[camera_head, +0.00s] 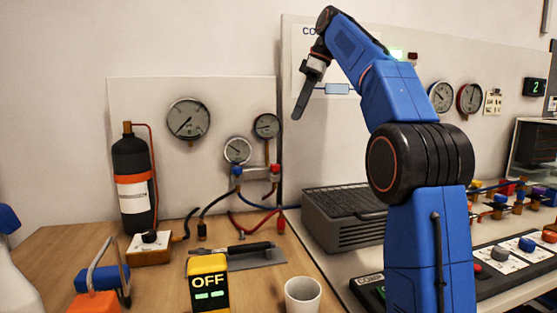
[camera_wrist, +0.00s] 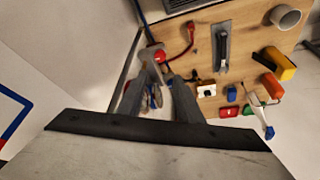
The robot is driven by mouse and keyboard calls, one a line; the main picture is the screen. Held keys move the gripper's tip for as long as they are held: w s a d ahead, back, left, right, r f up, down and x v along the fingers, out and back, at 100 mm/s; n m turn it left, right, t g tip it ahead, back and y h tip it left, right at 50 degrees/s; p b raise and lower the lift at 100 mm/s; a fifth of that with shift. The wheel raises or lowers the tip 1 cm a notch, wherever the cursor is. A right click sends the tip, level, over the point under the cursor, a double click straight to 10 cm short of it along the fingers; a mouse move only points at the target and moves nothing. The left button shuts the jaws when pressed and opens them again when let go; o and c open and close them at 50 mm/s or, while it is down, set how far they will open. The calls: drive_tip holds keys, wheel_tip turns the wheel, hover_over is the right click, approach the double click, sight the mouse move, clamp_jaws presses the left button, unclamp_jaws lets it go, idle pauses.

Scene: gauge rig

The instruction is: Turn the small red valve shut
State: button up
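A small red valve (camera_head: 275,169) sits on the gauge manifold on the left panel, below the right-hand small gauge. A blue valve (camera_head: 237,171) is to its left. My gripper (camera_head: 302,104) is raised in front of the panel seam, above and to the right of the red valve, apart from it, fingers pointing down. In the wrist view my gripper (camera_wrist: 160,76) shows two grey fingers with a gap between them and nothing clearly held. A red part (camera_wrist: 157,55) shows beyond the fingertips; I cannot tell whether it is the valve or a hose fitting.
Red and dark hoses hang under the manifold. A black cylinder (camera_head: 131,185) stands left. A grey vented box (camera_head: 342,217) stands below my arm.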

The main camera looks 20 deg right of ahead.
sight(276, 165)
drive_tip(key=x, duration=1.7)
drive_tip(key=shift+f, duration=0.15)
drive_tip(key=c, duration=0.8)
